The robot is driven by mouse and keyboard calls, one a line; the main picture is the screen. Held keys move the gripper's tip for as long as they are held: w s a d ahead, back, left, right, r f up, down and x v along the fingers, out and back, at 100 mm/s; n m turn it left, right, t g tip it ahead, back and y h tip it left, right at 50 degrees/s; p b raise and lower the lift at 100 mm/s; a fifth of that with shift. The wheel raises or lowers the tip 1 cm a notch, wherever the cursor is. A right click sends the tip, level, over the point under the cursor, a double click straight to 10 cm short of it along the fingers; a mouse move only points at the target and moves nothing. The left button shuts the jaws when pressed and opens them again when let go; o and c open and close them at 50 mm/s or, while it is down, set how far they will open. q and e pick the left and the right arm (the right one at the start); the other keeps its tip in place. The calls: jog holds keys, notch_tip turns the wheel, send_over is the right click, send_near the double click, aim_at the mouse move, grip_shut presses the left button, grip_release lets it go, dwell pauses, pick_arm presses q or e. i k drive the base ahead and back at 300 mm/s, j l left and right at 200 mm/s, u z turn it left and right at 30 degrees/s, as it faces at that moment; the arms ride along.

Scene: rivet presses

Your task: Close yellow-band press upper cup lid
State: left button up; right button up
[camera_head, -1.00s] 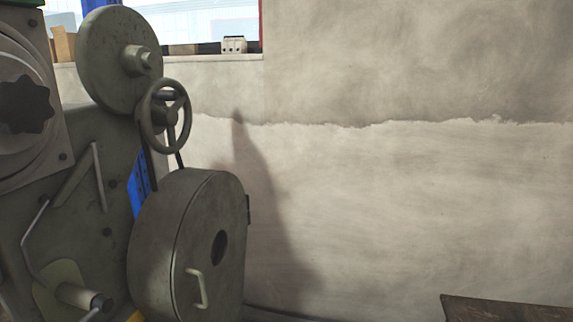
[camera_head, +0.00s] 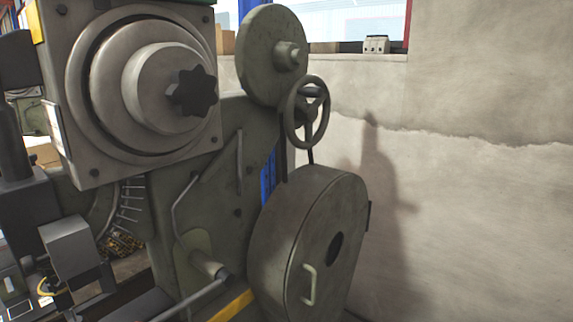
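A grey-green press (camera_head: 235,150) fills the left and middle of the head view. A yellow band (camera_head: 232,305) shows low on it at the bottom edge. A round cup (camera_head: 285,225) with a flat lid (camera_head: 325,240) stands at its right side. The lid has a pale handle (camera_head: 309,285) and a dark round hole, and it appears to lie flush on the cup. A smaller round disc (camera_head: 270,50) with a hub sits higher up. I cannot tell which of these is the upper cup. Neither gripper is in view.
A square housing with a black star knob (camera_head: 192,92) juts out at upper left. A spoked handwheel (camera_head: 307,112) sits above the cup. A bare rod (camera_head: 195,297) sticks out low. A plain wall (camera_head: 470,200) closes off the right.

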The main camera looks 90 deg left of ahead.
aim_at(33, 156)
jog(key=u, duration=2.15)
jog(key=j+u, duration=0.95)
jog(key=i+j+u, duration=0.1)
jog(key=j+u, duration=0.15)
jog(key=u, duration=0.25)
jog(key=j+z, duration=0.35)
jog(key=j, duration=0.25)
jog(key=j+z, duration=0.35)
jog(key=j, duration=0.3)
